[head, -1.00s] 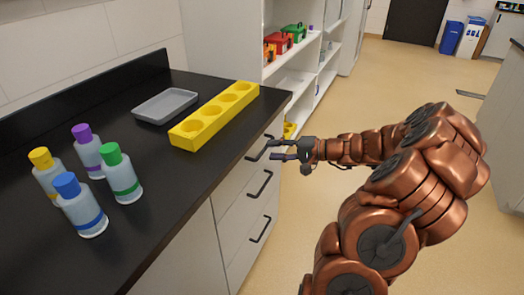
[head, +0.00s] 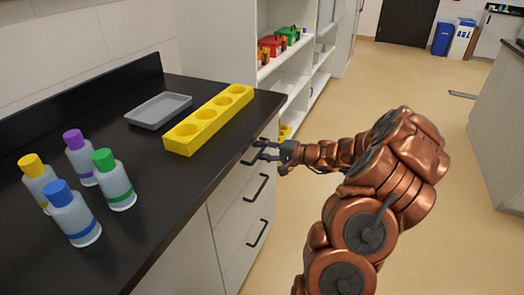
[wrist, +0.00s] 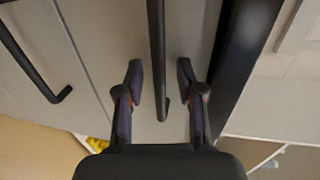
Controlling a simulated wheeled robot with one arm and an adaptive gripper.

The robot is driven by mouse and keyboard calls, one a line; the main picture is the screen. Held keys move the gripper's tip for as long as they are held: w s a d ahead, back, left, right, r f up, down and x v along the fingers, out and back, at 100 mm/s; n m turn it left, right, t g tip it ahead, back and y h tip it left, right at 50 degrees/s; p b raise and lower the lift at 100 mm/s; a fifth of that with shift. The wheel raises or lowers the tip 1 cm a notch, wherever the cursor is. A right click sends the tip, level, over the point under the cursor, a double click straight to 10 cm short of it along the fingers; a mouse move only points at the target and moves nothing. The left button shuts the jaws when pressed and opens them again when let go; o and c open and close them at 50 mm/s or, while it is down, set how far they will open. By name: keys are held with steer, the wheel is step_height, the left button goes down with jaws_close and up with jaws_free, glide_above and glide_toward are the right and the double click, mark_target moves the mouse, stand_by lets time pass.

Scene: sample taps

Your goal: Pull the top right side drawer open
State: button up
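The top drawer (wrist: 112,30) is the uppermost of the stacked drawers under the black counter, and its front looks closed. Its black bar handle (wrist: 156,60) runs down the middle of the wrist view. My gripper (head: 263,150) is at this handle in the head view. In the wrist view its two fingers (wrist: 160,85) are spread apart, one on each side of the handle's end, with a gap on both sides. In the head view the fingers partly hide the handle.
Lower drawer handles (head: 256,188) sit below. The black countertop (head: 170,190) overhangs close to my gripper and holds several capped bottles (head: 115,188), a grey tray (head: 160,110) and a yellow rack (head: 205,122). Open shelves (head: 290,90) stand behind.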

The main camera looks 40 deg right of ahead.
steer(key=shift+c, duration=0.2)
jaws_close()
stand_by(0.6)
